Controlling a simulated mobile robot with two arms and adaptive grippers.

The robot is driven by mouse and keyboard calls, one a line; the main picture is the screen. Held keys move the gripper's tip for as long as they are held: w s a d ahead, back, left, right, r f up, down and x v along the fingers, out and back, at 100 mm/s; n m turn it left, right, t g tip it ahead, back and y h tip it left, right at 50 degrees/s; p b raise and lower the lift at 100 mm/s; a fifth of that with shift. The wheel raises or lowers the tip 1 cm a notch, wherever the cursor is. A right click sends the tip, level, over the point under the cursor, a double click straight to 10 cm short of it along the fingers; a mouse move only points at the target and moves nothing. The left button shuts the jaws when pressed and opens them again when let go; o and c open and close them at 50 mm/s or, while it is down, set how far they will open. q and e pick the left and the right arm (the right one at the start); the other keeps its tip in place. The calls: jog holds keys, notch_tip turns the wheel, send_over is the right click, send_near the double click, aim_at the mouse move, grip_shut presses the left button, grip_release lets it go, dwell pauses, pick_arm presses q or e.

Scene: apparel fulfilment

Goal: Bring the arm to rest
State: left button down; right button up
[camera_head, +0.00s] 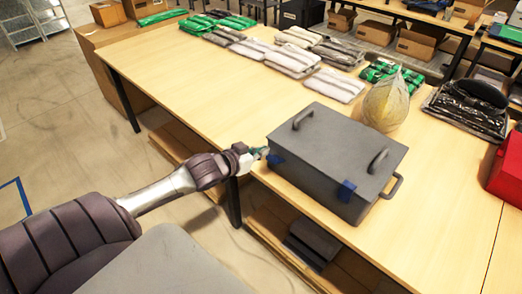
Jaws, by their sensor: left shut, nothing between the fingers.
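My left arm comes in from the lower left and reaches to the front edge of the wooden table. Its gripper (262,152) is small in the view, at the left front corner of a grey lidded box. It appears shut with nothing held. I cannot tell whether it touches the box. My right gripper is not in view.
The grey box (345,140) with handles stands on the table (180,90). Behind it are a yellowish rounded object (385,102) and several folded packs (292,60). A black bagged item (470,108) and a red box (507,170) are at right.

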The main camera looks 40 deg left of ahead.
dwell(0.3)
pick_arm(q)
jog(key=s+a+f+g+y, duration=0.15)
jog(key=s+f, duration=0.25)
jog(key=f, duration=0.6)
jog(key=s+a+f+n+g, duration=0.15)
jog(key=s+f, duration=0.25)
jog(key=f, duration=0.7)
jog(key=s+a+f+g+y, duration=0.1)
jog(key=s+f+g, duration=0.3)
jog(key=f, duration=0.6)
jog(key=s+d+f+m+g, duration=0.1)
jog(key=s+d+f, duration=0.2)
jog(key=s+f, duration=0.35)
jog(key=s+d+f+g, duration=0.1)
jog(key=s+d+f, duration=0.3)
jog(key=s+f, duration=0.25)
jog(key=s+d+f+g, duration=0.1)
jog(key=s+d+f, duration=0.1)
jog(key=s, duration=0.4)
jog(key=s+d+f+m+g+h, duration=0.1)
jog(key=s+d+f, duration=0.2)
jog(key=s+d, duration=0.2)
jog(key=s+d+f+m+g, duration=0.1)
jog(key=s+d+f, duration=0.1)
jog(key=s+d, duration=0.2)
jog(key=s, duration=0.3)
jog(key=shift+d+f+g, duration=0.25)
jog(key=shift+f+g, duration=0.15)
jog(key=shift+h, duration=0.25)
